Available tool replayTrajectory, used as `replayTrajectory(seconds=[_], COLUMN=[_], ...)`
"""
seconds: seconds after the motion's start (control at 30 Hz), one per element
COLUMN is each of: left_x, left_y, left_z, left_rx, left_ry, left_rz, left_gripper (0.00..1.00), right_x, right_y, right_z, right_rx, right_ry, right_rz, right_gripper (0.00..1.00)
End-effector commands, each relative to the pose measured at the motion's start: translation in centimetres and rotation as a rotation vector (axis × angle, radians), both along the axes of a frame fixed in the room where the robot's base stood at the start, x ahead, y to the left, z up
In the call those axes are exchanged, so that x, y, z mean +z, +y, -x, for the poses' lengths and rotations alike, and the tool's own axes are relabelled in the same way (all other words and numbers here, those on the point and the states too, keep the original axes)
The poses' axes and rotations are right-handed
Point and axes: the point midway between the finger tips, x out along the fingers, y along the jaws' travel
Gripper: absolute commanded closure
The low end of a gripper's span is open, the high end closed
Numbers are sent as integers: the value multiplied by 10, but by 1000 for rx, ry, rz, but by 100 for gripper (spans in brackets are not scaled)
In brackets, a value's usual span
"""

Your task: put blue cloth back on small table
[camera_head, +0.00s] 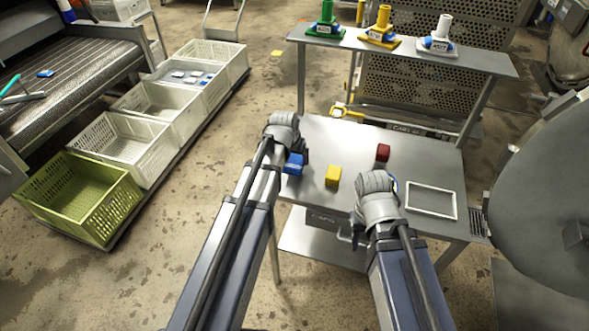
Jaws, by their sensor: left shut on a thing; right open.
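The blue cloth (293,164) shows as a small folded blue piece at the left edge of the small grey table (325,138). My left gripper (297,154) is at the cloth and shut on it; the wrist partly covers the fingers. I cannot tell whether the cloth touches the table top. My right gripper (384,184) is open over the front part of the table, its fingertips mostly hidden behind its own wrist.
A yellow block (333,176), a red block (383,152) and a white rectangular frame (456,203) are on the table. A raised shelf (465,62) behind holds green, yellow and white items. Crates (120,215) line the left; a large grey round door (545,190) is at right.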

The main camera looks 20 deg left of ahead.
Motion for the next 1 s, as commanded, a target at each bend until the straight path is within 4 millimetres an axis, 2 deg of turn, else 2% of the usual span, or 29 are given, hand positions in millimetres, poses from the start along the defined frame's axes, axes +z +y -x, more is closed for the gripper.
replayTrajectory(seconds=[0.37, 0.8, 0.83, 1.0], left_x=[-38, -41, -39, -39], left_y=[0, 0, 0, 0], left_z=[0, 0, 0, 0], left_rx=[0, 0, 0, 0], left_ry=[0, 0, 0, 0], left_rz=[0, 0, 0, 0], left_gripper=[64, 64, 17, 0], right_x=[-38, -41, -39, -39], right_y=[0, 0, 0, 0], right_z=[0, 0, 0, 0], right_rx=[0, 0, 0, 0], right_ry=[0, 0, 0, 0], right_rz=[0, 0, 0, 0], right_gripper=[50, 50, 50, 50])
